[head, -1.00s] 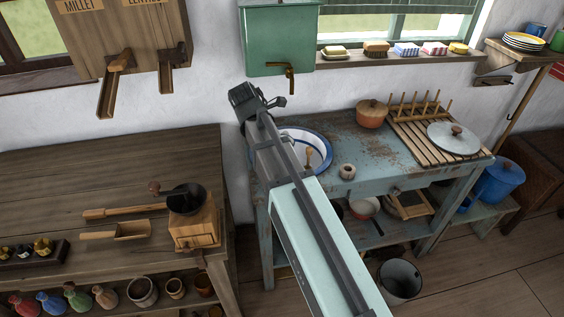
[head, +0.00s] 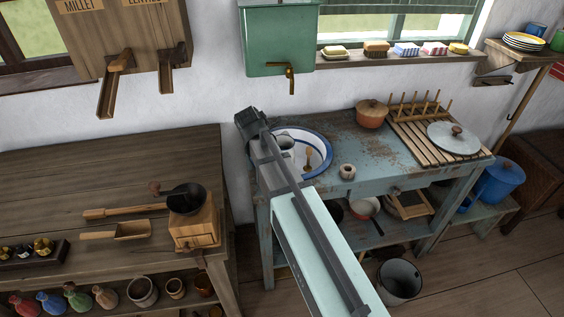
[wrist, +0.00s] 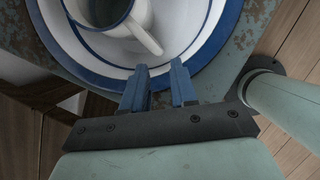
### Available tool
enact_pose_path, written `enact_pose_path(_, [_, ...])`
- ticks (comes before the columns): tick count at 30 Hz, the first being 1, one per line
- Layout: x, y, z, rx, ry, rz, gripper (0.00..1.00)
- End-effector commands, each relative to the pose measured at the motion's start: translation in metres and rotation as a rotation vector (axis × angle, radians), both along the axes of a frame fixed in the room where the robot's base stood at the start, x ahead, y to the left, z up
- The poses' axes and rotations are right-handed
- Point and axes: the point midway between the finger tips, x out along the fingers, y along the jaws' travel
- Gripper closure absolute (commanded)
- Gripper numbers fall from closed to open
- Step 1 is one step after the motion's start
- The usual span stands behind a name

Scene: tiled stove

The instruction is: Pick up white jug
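The white jug (wrist: 142,34) stands in the white basin with a blue rim (wrist: 208,45). In the wrist view its dark inside shows at the top edge, and its handle points down toward my gripper (wrist: 158,67). My gripper is open, with its two blue-grey fingers apart and nothing between them. The fingertips are close to the handle's end in the picture; I cannot tell the height gap. In the head view the jug (head: 286,142) shows at the basin's (head: 327,166) left side, partly hidden by my arm. My fingers are not clear there.
The basin is set in a worn blue table (head: 365,165). A lidded orange pot (head: 371,115), a small pot (head: 347,171) and a wooden rack (head: 425,140) stand on it. A green water tank (head: 279,40) with a tap (head: 290,78) hangs above the basin.

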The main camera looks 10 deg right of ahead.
Motion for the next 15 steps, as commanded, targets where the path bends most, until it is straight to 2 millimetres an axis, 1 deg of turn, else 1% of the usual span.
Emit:
enact_pose_path(5, [0.001, -0.002, -0.005, -0.001, 0.001, 0.0, 0.72])
enact_pose_path(8, [0.003, -0.004, -0.012, 0.0, 0.002, -0.002, 0.72])
enact_pose_path(15, [0.011, -0.013, -0.039, -0.001, 0.001, 0.0, 0.72])
